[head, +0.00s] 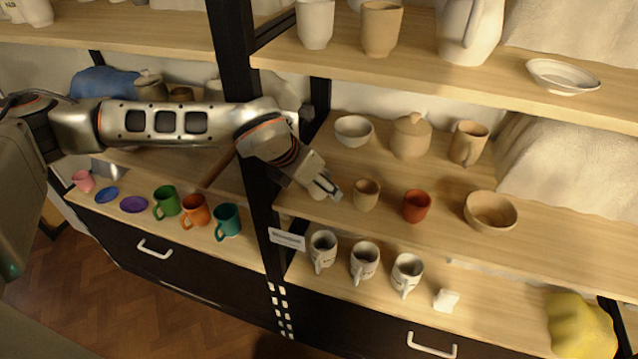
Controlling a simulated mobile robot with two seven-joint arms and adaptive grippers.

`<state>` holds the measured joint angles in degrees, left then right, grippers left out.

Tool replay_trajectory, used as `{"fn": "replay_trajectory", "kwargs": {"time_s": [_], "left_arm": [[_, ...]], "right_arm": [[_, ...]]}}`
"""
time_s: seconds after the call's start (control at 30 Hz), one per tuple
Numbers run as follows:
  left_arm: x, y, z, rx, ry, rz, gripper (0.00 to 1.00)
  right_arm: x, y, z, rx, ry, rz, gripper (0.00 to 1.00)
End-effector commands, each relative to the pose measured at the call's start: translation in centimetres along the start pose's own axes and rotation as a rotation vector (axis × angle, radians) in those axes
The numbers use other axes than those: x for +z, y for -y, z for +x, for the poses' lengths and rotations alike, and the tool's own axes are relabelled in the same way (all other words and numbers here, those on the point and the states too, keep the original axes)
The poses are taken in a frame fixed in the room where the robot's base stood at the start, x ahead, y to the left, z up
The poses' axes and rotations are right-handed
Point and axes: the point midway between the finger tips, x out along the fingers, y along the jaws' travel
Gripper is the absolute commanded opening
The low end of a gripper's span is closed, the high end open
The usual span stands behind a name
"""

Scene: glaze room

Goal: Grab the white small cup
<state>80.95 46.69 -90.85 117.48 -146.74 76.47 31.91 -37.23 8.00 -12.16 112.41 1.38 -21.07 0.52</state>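A small whitish cup (317,191) stands at the left end of the middle shelf, by the black post. My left gripper (327,185) is right at this cup and hides much of it. One finger shows at the cup's right side. I cannot tell whether the fingers touch the cup or have closed on it. My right gripper is not in view.
Right of the gripper on the shelf stand a beige cup (367,195), a red cup (416,206) and a tan bowl (491,212). A white bowl (353,130) and a lidded jar (410,136) stand behind. The black post (236,70) is close left. Mugs (364,262) stand below.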

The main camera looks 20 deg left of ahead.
Motion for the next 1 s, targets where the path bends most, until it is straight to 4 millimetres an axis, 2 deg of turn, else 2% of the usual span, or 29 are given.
{"fn": "replay_trajectory", "kwargs": {"time_s": [0.23,0.27,0.4,0.43,0.83,1.0], "left_arm": [[0.00,0.03,0.21,-0.001,0.001,0.000,0.57],[0.00,0.03,0.20,-0.001,0.001,0.000,0.52],[0.01,0.03,0.18,-0.001,0.001,0.000,0.15],[0.01,0.03,0.18,-0.001,0.001,0.000,0.11],[0.19,-0.03,0.07,-0.001,0.003,0.000,0.11],[0.94,-0.38,-0.31,0.000,0.004,0.000,0.11]], "right_arm": [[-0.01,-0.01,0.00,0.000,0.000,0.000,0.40],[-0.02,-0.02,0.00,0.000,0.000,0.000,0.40],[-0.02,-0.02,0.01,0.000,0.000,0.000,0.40],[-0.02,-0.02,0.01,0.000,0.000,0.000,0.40],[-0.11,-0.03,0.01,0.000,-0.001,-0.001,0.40],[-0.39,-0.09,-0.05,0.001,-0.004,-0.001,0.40]]}}
